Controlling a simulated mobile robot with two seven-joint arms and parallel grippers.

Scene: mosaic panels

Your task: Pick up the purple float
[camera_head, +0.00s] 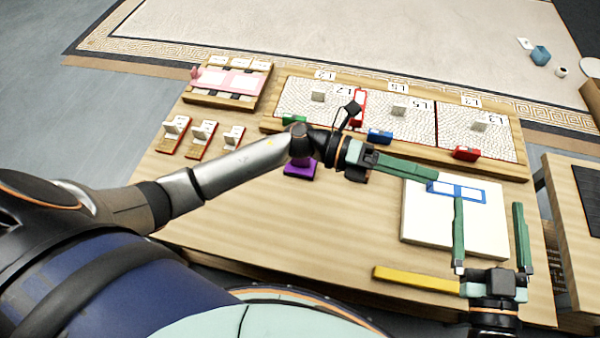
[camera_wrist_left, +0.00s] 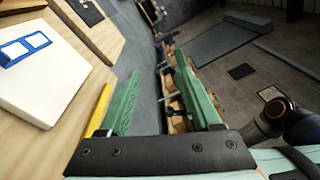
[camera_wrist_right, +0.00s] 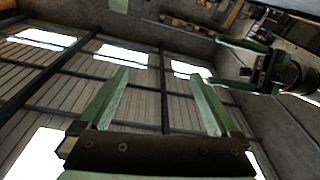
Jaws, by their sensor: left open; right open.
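The purple float (camera_head: 300,170) stands on the wooden table in the head view, left of centre. My left forearm and wrist pass in front of it and hide its upper part. My left gripper (camera_head: 436,177) is right of the float and points right, over the white board. In the left wrist view the left gripper (camera_wrist_left: 157,64) is open and empty, and the float is not in sight. My right gripper (camera_head: 488,203) is at the table's lower right, far from the float, with its fingers apart. The right wrist view shows the right gripper (camera_wrist_right: 160,74) empty, facing the ceiling.
A white board (camera_head: 420,235) with a blue frame (camera_head: 470,194) and a yellow bar (camera_head: 415,279) lie on the right. Mosaic panels (camera_head: 375,113) with small coloured blocks line the back. Several small stands (camera_head: 203,138) are at the left. The table's front middle is bare.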

